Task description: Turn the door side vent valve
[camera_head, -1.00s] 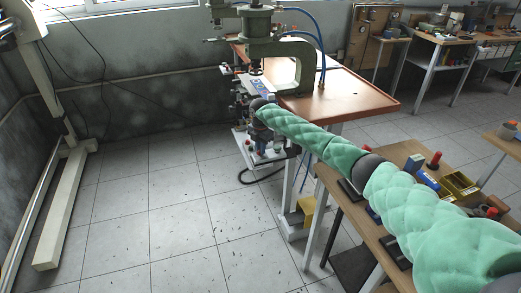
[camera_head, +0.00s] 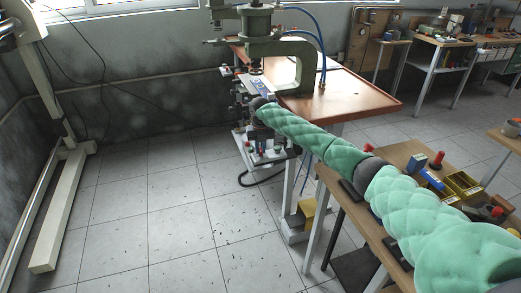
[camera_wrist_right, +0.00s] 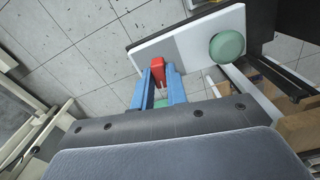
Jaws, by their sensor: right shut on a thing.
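A red handle (camera_wrist_right: 158,72), which looks like that of the vent valve, stands between the blue fingers of my right gripper (camera_wrist_right: 159,78) in the right wrist view. The gripper is shut on it. The valve's body is mostly hidden behind the fingers. In the head view my right arm reaches to the front left of the press table, beside a low white unit with red and dark parts (camera_head: 268,156). The right fingers are too small there to make out against the fittings. My left gripper is not in view.
A white panel with a green round button (camera_wrist_right: 227,46) lies just right of the fingers. A green press (camera_head: 285,52) stands on the orange-brown table (camera_head: 335,95). A wooden bench (camera_head: 398,158) with small parts lies under my right arm.

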